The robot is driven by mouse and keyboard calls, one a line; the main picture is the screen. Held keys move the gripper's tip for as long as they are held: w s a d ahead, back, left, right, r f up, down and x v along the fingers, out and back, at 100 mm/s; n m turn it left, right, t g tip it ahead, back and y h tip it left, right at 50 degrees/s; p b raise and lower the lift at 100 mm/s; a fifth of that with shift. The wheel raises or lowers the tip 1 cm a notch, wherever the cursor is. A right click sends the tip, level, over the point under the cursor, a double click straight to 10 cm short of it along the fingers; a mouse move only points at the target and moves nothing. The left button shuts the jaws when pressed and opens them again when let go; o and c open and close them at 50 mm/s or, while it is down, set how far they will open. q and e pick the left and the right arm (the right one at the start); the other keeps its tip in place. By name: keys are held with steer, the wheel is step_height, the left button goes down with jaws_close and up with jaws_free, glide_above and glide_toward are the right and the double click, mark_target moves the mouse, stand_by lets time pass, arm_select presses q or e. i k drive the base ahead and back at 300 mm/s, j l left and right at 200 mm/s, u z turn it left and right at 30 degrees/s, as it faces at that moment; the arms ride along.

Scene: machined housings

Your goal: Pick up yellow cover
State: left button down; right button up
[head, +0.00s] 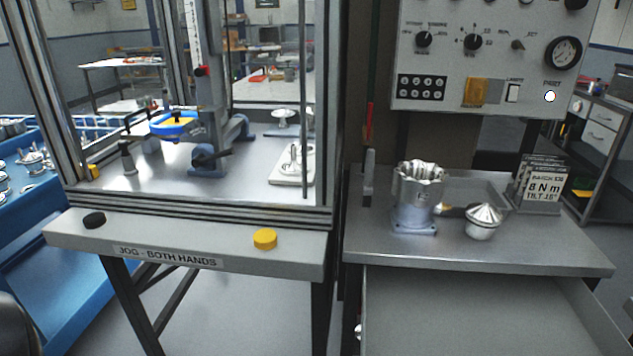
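Several yellow pieces show in the head view, and I cannot tell for sure which is the yellow cover. A square yellow flap (475,92) is on the lower part of the grey control panel, left of a white rocker switch. A round yellow cap (265,239) sits on the right part of the front ledge marked "JOG - BOTH HANDS". A small yellow piece (177,121) lies on a blue round part inside the machine frame. Neither of my grippers is in view.
A fluted metal housing (417,195) and a cone-topped metal part (483,221) stand on the right bench (560,246), near a sign (546,181). An open drawer (480,318) juts out below. A black button (94,220) is on the ledge's left end. Metal posts bound the machine.

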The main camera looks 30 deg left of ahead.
mark_target(177, 119)
steer(key=u, duration=1.9)
steer(key=k, duration=0.25)
steer(key=j+u, duration=0.25)
steer(key=j, duration=0.2)
steer(key=i, duration=0.05)
